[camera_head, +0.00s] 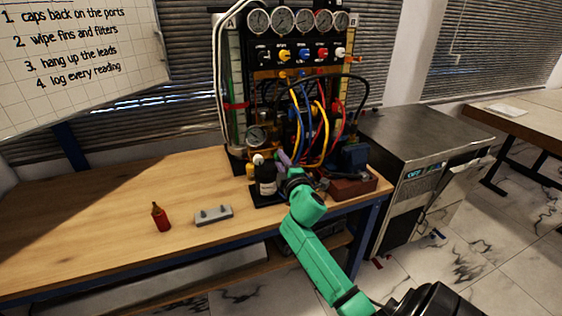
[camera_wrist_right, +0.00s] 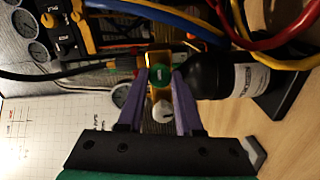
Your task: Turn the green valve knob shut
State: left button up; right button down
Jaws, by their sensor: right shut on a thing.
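The green valve knob (camera_wrist_right: 158,74) shows in the right wrist view, on a brass valve (camera_wrist_right: 158,59) beside a black bottle (camera_wrist_right: 212,75). My right gripper (camera_wrist_right: 160,78) has its two purple fingers on either side of the green knob and is shut on it. In the head view my right gripper (camera_head: 284,160) is at the rig, just right of the black bottle (camera_head: 266,178), and the green knob is hidden there. A white round knob (camera_wrist_right: 163,111) sits between the fingers, nearer the palm. My left gripper is not in view.
The gauge panel (camera_head: 300,50) stands behind, with blue, yellow and red hoses looping close to my gripper. A red bottle (camera_head: 161,217) and a grey block (camera_head: 213,215) stand on the wooden bench (camera_head: 110,230). The bench's left part is clear.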

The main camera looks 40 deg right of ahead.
jog(key=c, duration=0.6)
grip_release()
jog(key=shift+o, duration=0.2)
jog(key=b+v, duration=0.2)
jog(key=v, duration=1.2)
jog(key=shift+s, duration=0.25)
jog(key=shift+a+f, duration=0.1)
